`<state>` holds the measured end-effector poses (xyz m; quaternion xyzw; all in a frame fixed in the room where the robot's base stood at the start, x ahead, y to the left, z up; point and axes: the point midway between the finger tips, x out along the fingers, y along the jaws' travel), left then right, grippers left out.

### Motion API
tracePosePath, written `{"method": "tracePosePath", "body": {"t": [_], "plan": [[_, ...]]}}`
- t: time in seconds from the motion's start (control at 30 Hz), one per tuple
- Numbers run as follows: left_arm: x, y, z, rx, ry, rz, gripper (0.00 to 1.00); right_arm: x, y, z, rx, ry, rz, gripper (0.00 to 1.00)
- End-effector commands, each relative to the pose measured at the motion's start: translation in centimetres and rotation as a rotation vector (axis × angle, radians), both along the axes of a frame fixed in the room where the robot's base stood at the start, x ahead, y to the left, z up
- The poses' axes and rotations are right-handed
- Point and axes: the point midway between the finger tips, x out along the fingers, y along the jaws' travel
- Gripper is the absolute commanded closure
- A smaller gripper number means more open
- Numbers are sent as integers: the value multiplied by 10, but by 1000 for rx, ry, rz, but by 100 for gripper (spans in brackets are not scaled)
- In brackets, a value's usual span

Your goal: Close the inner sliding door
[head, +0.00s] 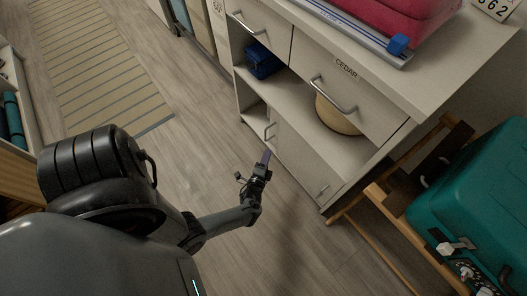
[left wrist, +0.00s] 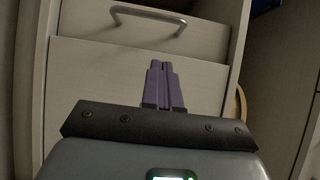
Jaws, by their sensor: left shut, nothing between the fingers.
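I cannot tell which panel is the inner door. Contact cannot be told. My right gripper is not in view.
A wooden rack with a teal case (head: 475,190) stands at the right. The floor (head: 190,165) left of the cabinet is clear.

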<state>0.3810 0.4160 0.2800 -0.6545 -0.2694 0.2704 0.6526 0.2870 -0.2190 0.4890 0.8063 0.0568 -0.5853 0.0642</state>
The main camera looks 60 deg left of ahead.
Motion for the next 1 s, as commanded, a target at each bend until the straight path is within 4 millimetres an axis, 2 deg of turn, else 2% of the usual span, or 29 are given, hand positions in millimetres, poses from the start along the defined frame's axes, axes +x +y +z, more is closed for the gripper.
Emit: {"method": "tracePosePath", "body": {"t": [0.03, 0.2, 0.5, 1.0], "plan": [[8, 8, -3, 4, -4, 0, 100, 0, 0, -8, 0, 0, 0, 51], [29, 29, -3, 2, -4, 0, 100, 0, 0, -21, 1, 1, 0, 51], [28, 62, -2, 2, 1, 0, 100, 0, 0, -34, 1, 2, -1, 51], [28, 68, 0, 1, 0, 0, 100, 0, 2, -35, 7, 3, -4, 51]]}}
